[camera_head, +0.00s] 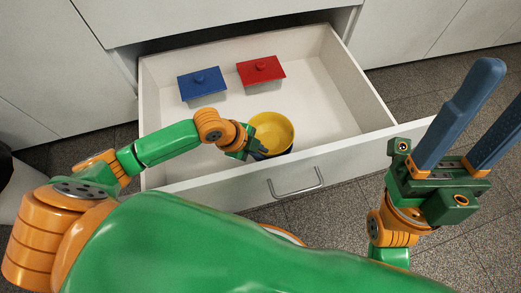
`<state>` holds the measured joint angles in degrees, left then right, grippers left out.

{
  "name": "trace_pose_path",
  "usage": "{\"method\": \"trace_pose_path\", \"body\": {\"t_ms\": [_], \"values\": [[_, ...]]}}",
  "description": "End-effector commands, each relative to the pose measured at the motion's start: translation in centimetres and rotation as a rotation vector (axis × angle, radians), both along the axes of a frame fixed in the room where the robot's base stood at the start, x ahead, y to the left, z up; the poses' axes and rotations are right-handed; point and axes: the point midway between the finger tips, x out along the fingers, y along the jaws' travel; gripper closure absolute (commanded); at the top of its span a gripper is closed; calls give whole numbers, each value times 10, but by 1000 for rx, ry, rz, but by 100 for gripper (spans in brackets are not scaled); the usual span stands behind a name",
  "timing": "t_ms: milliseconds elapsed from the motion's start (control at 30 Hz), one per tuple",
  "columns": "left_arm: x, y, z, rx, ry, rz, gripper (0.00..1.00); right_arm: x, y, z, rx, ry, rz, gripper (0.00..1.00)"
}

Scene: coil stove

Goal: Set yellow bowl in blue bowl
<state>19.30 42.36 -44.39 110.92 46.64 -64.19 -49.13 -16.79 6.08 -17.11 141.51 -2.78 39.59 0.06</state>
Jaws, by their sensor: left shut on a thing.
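The yellow bowl (273,131) is inside the open drawer near its front wall, opening up. My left gripper (256,148) reaches in from the left and is shut on the bowl's near left side; its fingers are mostly hidden. A dark strip shows just under the bowl's near edge; it may be the blue bowl or part of my gripper, and I cannot tell which. No blue bowl shows clearly. My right gripper (502,88) is at the right, outside the drawer, with its two blue fingers apart and empty.
The white drawer (335,158) stands pulled out, with a grey handle (295,184) on its front. A blue lidded box (202,84) and a red lidded box (261,70) sit at its back. The drawer's right half is clear. Cabinet fronts stand behind.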

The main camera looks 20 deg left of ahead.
Motion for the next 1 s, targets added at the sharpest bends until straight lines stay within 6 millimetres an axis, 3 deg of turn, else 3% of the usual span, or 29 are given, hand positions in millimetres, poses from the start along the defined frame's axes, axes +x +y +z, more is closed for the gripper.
{"method": "trace_pose_path", "body": {"t_ms": [400, 533, 867, 1000], "values": [[0, 0, -11, 0, 0, 0, 100, -1, 0, -1, 4, -12, 2, 50], [0, 0, -11, 0, 0, 0, 63, -1, 0, 0, 4, -13, 2, 50], [0, 0, -9, 0, 0, 0, 63, 0, 0, -1, 1, -6, -1, 50], [-2, 3, 12, 2, -1, -1, 63, 2, 1, 6, -7, 21, -3, 50]]}}
